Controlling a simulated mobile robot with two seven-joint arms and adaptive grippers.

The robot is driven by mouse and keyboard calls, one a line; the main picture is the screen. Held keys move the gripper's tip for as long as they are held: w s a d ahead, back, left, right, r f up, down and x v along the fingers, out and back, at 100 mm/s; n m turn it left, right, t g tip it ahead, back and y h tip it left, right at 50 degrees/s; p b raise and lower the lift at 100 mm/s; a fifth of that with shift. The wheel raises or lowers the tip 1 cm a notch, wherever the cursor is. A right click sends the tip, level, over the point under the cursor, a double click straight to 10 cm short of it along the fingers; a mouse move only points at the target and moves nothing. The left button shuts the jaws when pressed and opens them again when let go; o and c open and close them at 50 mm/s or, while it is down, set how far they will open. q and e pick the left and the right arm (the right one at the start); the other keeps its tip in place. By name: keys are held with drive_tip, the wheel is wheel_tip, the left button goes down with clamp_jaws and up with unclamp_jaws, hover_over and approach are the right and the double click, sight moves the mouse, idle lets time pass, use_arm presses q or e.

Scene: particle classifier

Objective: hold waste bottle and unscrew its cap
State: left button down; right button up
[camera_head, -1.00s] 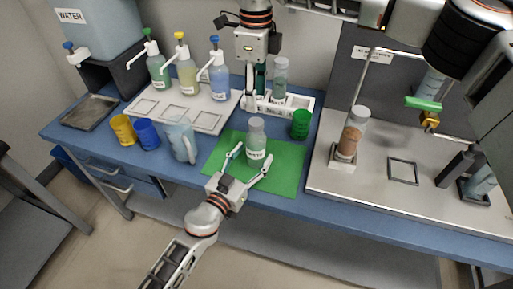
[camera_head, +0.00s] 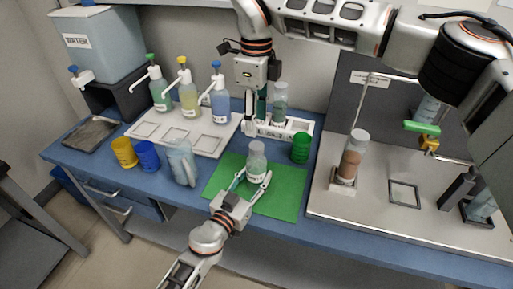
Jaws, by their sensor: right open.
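The waste bottle (camera_head: 256,162), clear with a white label and a pale top, stands upright on the green mat (camera_head: 285,203). Its cap cannot be made out clearly from the body. My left gripper (camera_head: 254,176) reaches in from the front with one finger on each side of the bottle's lower part. The fingers are close to it, but whether they touch it is unclear. My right gripper (camera_head: 254,122) points down behind the bottle, over the white rack, apart from the bottle. It is open and empty.
The white rack (camera_head: 295,127) holds a tall bottle (camera_head: 280,103). A green cup (camera_head: 300,148) stands right of the mat; a pitcher (camera_head: 183,163), blue cup (camera_head: 148,156) and yellow cup (camera_head: 124,152) stand left. Pump bottles (camera_head: 188,88) stand behind. A funnel-and-tube apparatus (camera_head: 350,160) is at right.

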sight(256, 145)
drive_tip(key=m, duration=0.4)
drive_tip(key=shift+m, duration=0.3)
drive_tip(key=m, duration=1)
drive_tip(key=shift+m, duration=0.3)
drive_tip(key=m, duration=0.8)
drive_tip(key=shift+m, duration=0.3)
drive_tip(key=m, duration=1)
drive_tip(key=shift+m, duration=0.3)
drive_tip(key=m, duration=0.4)
drive_tip(key=shift+m, duration=0.4)
drive_tip(key=shift+f+m, duration=0.25)
drive_tip(key=shift+m, duration=0.05)
drive_tip(key=shift+f, duration=3.8)
